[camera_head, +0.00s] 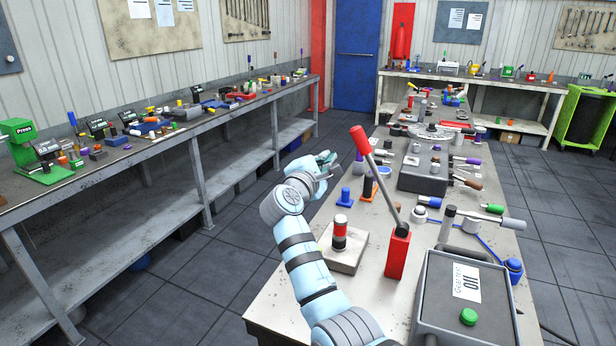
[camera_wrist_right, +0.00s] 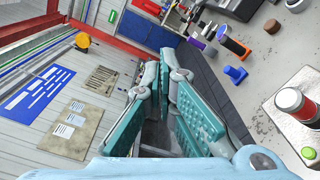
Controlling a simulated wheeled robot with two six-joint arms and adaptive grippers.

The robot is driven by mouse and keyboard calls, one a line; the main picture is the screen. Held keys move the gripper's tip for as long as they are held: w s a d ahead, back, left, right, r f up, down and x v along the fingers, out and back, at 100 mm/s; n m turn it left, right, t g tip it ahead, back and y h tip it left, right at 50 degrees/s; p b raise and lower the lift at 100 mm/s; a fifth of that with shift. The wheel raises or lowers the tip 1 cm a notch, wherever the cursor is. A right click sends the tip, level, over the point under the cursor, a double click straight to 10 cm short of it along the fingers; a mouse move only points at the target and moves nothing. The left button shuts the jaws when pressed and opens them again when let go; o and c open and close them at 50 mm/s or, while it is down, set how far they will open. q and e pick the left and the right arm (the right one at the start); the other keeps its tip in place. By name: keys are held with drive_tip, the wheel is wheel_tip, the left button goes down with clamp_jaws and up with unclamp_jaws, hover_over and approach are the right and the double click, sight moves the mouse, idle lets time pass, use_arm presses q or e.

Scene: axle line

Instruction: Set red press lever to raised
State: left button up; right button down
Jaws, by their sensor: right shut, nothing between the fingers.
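The red press lever has a red base (camera_head: 397,256) on the right bench, a grey rod (camera_head: 384,188) and a red handle (camera_head: 360,140). The rod slants up from the base toward the upper left, so the handle stands high above the bench. My right gripper (camera_head: 328,160) is left of the handle in the head view, apart from it, shut and empty. In the right wrist view its teal fingers (camera_wrist_right: 166,85) show close up, with nothing seen between them. I cannot make out the lever in the wrist view. My left gripper is not in view.
A red-and-black cylinder (camera_head: 339,233) on a pale block stands left of the lever base. A grey box with a green button (camera_head: 468,316) is at the front right. Blue (camera_head: 345,197) and orange (camera_head: 369,188) pieces stand behind. The aisle at left is open floor.

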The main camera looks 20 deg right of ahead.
drive_tip(key=v, duration=0.8)
drive_tip(key=shift+r+b, duration=0.2)
drive_tip(key=shift+b, duration=0.1)
drive_tip(key=shift+d, duration=0.1)
drive_tip(key=shift+s, duration=0.1)
